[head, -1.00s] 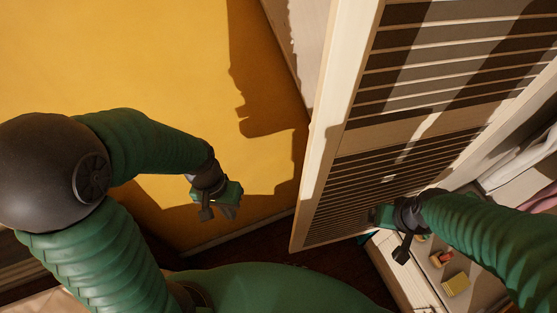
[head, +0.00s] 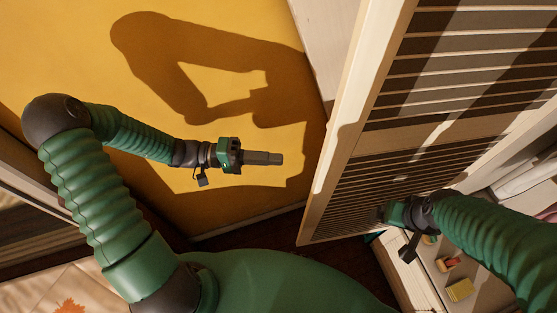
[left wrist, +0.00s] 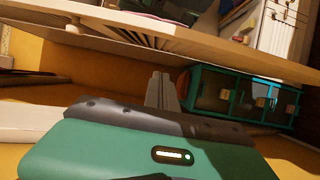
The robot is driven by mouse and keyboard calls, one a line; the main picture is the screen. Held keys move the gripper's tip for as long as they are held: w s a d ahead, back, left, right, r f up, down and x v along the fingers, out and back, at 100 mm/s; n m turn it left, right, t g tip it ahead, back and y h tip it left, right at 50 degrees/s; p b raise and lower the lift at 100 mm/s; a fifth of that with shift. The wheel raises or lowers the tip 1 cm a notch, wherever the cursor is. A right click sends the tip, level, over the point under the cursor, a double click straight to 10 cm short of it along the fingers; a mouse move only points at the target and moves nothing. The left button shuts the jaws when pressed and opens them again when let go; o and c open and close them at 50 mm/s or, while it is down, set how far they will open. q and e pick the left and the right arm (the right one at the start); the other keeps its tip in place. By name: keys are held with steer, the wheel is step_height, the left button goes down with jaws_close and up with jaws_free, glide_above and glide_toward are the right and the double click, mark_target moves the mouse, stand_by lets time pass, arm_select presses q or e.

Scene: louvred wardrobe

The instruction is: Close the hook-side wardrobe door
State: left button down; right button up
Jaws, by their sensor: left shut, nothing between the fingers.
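A pale wooden louvred wardrobe door (head: 395,140) stands open in the head view, its long edge facing my left arm. It also crosses the upper part of the left wrist view (left wrist: 120,33). No hook is clear to see, so I cannot tell from it which side this door is. My left gripper (head: 268,158) is shut and empty, pointing right towards the door edge with a gap between. Its fingers show in the left wrist view (left wrist: 161,90). My right gripper (head: 382,214) is at the louvred face, low on the door; its fingertips are hard to make out.
A yellow wall (head: 60,50) lies behind my left arm. Right of the door, the wardrobe interior has pale shelves with a yellow block (head: 460,289) and hanging cloth. A teal rack (left wrist: 235,97) shows in the left wrist view. Bedding with a leaf print (head: 70,306) lies lower left.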

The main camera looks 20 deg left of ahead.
arm_select(q)
steer(key=s+d+p, duration=0.2)
steer(key=d+p, duration=0.1)
steer(key=d, duration=0.6)
steer(key=shift+d, duration=0.2)
arm_select(e)
steer(key=v, duration=0.3)
steer(key=shift+w+r, duration=0.35)
steer(key=shift+w, duration=0.05)
arm_select(q)
steer(key=shift+d, duration=0.1)
arm_select(e)
steer(key=shift+d, duration=0.1)
